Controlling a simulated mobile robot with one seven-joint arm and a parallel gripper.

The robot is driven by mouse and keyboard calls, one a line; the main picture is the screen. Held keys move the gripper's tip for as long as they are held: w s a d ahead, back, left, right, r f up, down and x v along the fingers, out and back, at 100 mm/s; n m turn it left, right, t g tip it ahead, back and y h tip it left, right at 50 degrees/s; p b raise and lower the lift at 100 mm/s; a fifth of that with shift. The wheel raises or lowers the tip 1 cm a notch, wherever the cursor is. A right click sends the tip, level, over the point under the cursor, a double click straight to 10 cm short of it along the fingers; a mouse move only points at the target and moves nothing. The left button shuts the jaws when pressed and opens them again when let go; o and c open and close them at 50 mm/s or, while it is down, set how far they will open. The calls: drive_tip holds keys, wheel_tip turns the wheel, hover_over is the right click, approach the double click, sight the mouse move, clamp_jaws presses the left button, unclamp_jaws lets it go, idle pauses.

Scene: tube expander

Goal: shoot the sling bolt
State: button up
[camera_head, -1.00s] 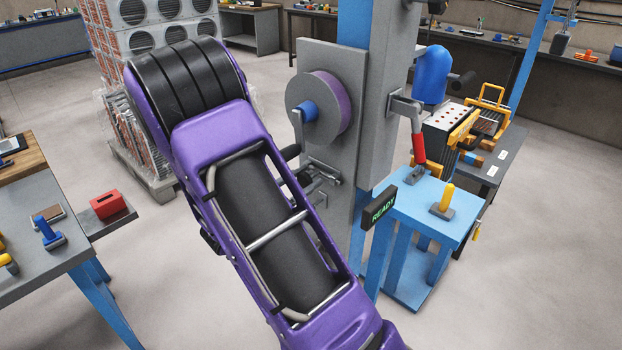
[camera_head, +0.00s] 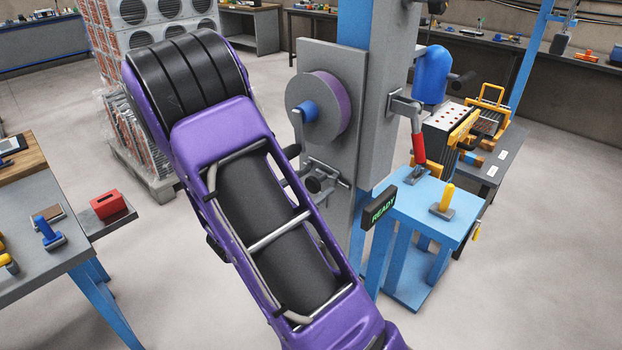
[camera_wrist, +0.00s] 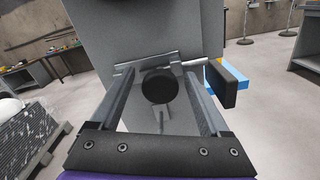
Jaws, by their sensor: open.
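The sling bolt (camera_head: 330,174) is a metal rod in a bracket low on the grey upright plate. Its black round knob (camera_head: 313,185) faces outward. In the wrist view the knob (camera_wrist: 160,87) sits between the two fingers of my gripper (camera_wrist: 158,76), with a visible gap on each side. The rod (camera_wrist: 193,63) runs across behind the knob to the right. My gripper is open and holds nothing.
A reel with a blue hub (camera_head: 306,111) sits above the bolt on the plate. A dark READY sign (camera_head: 380,207) stands right of it, beside a blue table (camera_head: 425,204) with a yellow handle (camera_head: 447,197). A red-gripped lever (camera_head: 418,148) hangs above that table.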

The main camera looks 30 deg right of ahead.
drive_tip(key=v, duration=0.7)
idle(0.4)
idle(0.3)
